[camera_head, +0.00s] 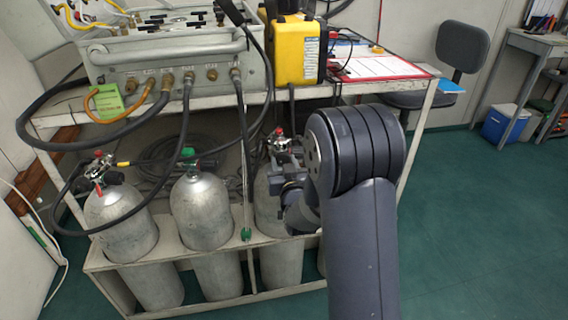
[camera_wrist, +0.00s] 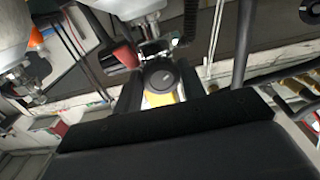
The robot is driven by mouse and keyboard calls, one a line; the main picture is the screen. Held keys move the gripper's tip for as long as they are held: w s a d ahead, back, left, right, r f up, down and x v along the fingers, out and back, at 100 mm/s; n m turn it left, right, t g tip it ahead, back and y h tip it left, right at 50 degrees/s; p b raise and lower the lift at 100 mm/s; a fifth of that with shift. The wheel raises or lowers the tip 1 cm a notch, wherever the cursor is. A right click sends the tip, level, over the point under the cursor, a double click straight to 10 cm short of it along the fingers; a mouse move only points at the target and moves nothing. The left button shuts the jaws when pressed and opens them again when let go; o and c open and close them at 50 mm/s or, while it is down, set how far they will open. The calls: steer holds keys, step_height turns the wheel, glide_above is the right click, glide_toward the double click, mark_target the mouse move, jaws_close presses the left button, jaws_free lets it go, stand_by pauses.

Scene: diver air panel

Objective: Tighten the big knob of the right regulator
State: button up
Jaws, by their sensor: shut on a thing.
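The right regulator (camera_head: 277,142) sits on top of a grey cylinder behind my arm, with a red part showing. My gripper (camera_head: 286,172) is at this regulator, partly hidden by my own wrist. In the wrist view, the big knob (camera_wrist: 160,75) is a round black cap, seen face on. The dark fingers of my gripper (camera_wrist: 160,92) stand on either side of it, shut on it. The knob's sides and the exact finger contact are hard to see. Another regulator (camera_head: 98,168) is on the far left cylinder.
Several grey cylinders (camera_head: 205,210) stand in a white rack (camera_head: 165,262) under the bench. Black hoses (camera_head: 241,130) hang down close to the left of my gripper. A yellow case (camera_head: 298,50) and a control panel (camera_head: 170,60) stand above.

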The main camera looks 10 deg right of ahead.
steer(key=shift+m+b, duration=2.2)
steer(key=shift+b, duration=0.8)
steer(key=o, duration=1)
steer(key=shift+c, duration=0.2)
steer(key=s+p, duration=0.1)
steer(key=s, duration=0.9)
steer(key=shift+s+a+f, duration=0.15)
steer(key=shift+s+a, duration=0.05)
steer(key=shift+s, duration=0.2)
